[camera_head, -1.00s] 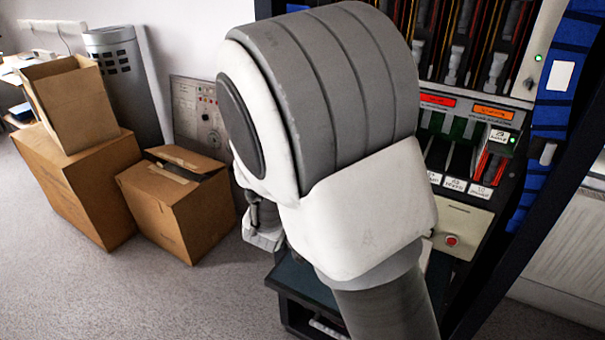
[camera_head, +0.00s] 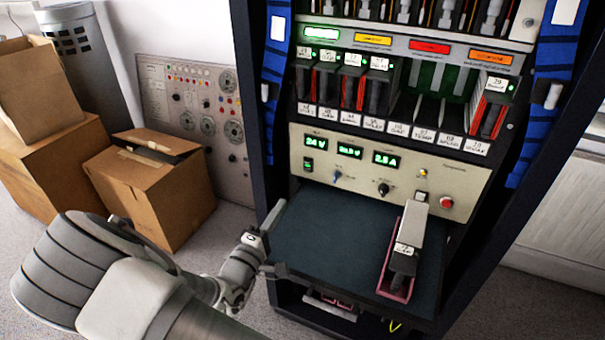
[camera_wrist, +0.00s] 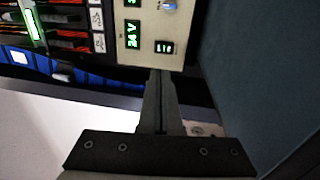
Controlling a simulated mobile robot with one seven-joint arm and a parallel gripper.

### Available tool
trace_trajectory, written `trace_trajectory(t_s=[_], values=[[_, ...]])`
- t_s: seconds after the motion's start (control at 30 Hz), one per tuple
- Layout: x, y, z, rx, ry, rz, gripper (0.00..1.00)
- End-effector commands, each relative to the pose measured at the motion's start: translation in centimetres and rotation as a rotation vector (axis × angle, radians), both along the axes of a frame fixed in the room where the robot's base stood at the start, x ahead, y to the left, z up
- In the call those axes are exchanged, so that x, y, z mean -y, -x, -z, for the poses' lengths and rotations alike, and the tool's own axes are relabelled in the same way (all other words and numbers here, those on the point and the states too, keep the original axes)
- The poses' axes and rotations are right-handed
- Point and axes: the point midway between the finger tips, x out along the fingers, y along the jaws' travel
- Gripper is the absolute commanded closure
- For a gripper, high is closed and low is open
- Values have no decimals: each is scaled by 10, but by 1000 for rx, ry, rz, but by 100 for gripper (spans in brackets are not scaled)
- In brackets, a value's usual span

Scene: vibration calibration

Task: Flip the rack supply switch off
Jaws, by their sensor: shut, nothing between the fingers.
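The rack supply's beige front panel (camera_head: 330,185) has lit green readouts, including 24 V. The supply switch (camera_head: 308,165) is a small dark rocker with a green light, below the 24 V readout. In the wrist view the switch (camera_wrist: 164,47) appears beside that readout, just beyond my fingertips. My gripper (camera_head: 281,206) is low at the rack's left side, below and left of the switch. In the wrist view my gripper (camera_wrist: 161,74) is shut and empty, its tips close to the panel edge. I cannot tell whether they touch it.
A dark shelf (camera_head: 335,235) juts out below the panel, carrying a grey module in a pink holder (camera_head: 396,285) on the right. A red button (camera_head: 446,202) is at the panel's right. Cardboard boxes (camera_head: 150,195) stand left of the rack.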

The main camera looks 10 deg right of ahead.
Motion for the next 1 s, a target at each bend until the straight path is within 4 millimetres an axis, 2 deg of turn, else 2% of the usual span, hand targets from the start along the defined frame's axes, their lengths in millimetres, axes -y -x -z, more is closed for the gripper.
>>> trace_trajectory(t_s=[0.33,0.47,0.57,1.0], values=[[0,0,0,1,3,0,100],[5,-7,0,3,3,1,100],[14,-18,-2,3,2,3,100],[66,-90,-12,4,1,2,100]])
